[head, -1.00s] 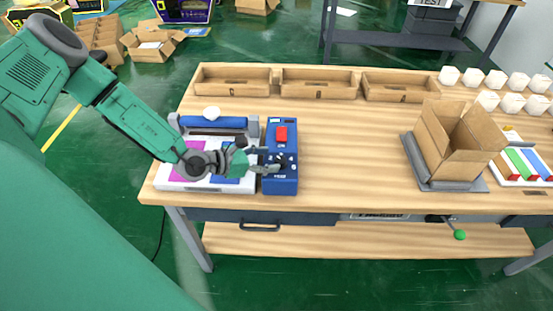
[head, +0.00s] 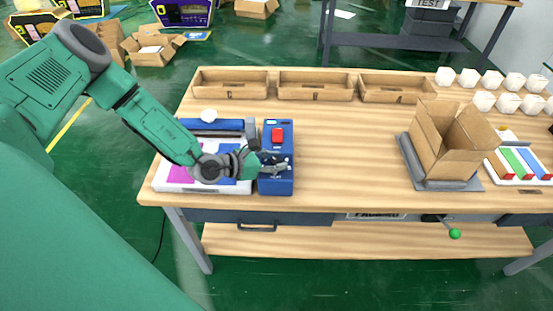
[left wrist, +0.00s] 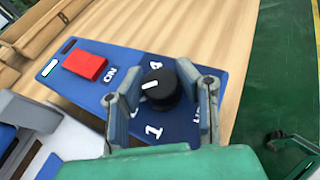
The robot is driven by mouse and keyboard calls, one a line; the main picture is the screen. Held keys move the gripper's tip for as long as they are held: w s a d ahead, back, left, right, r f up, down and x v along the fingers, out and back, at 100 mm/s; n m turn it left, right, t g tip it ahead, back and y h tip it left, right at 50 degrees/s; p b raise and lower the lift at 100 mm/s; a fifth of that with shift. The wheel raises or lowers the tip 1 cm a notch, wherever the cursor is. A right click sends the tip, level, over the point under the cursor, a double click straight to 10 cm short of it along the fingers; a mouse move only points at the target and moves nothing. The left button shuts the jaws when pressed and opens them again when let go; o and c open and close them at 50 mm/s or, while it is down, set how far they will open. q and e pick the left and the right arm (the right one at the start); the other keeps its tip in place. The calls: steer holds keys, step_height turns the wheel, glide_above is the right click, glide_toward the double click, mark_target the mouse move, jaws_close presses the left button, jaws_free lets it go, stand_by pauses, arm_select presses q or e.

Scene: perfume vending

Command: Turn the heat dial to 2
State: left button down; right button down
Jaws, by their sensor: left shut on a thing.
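The heat dial (left wrist: 162,92) is a round black knob with a white mark, on top of a blue control box (head: 275,183). In the left wrist view the mark points left, and a "4" and a "1" show on the panel. A label on the left side is partly hidden by a finger, so I cannot read it. My left gripper (head: 275,163) reaches over the box from the left. Its two fingers also show in the left wrist view (left wrist: 160,98), closed on either side of the knob. My right gripper is not in view.
A red button (head: 277,135) is behind the dial on the box. A machine with a blue roller (head: 215,125) stands close at its left. An open carton (head: 450,145) is further right. The table (head: 345,145) between box and carton is clear.

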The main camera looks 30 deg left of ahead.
arm_select(q)
steer(key=shift+d+r+n+t+y+p, duration=0.2)
steer(key=shift+n+t+y+p, duration=0.1)
steer(key=shift+n+y+p, duration=0.45)
steer(key=shift+a+f+n+y+p, duration=0.15)
steer(key=shift+a+n+y+p, duration=0.1)
steer(key=shift+y+p, duration=0.1)
steer(key=shift+a+f, duration=0.1)
steer(key=shift+a, duration=0.05)
steer(key=c, duration=1.1)
jaws_free()
steer(key=shift+c, duration=0.2)
steer(key=shift+s, duration=0.3)
steer(key=v, duration=1.1)
